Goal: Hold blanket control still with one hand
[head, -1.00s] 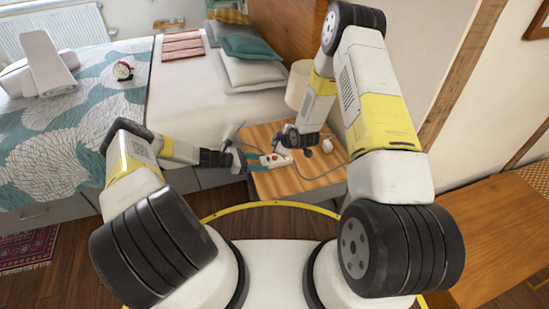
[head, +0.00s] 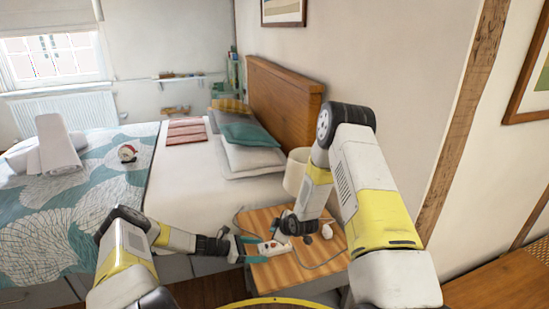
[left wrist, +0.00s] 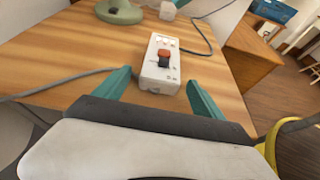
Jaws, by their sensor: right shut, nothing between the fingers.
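The blanket control (head: 270,248) is a small white box with an orange-red switch. It lies on the wooden bedside table (head: 305,265), and the left wrist view shows it (left wrist: 158,75) close up. My left gripper (head: 250,250) is open, its teal fingers low over the table. In the left wrist view its fingertips (left wrist: 158,77) stand either side of the control's near end, with a gap on both sides. My right gripper (head: 283,236) is shut and empty beside the control's far end; its fingertips are hard to make out in the head view.
A grey cord (left wrist: 55,88) runs across the table, and another leaves the control's far side. A lamp (head: 296,172) stands at the table's back, with its green base (left wrist: 119,11) in the wrist view. The bed (head: 185,190) is on the left.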

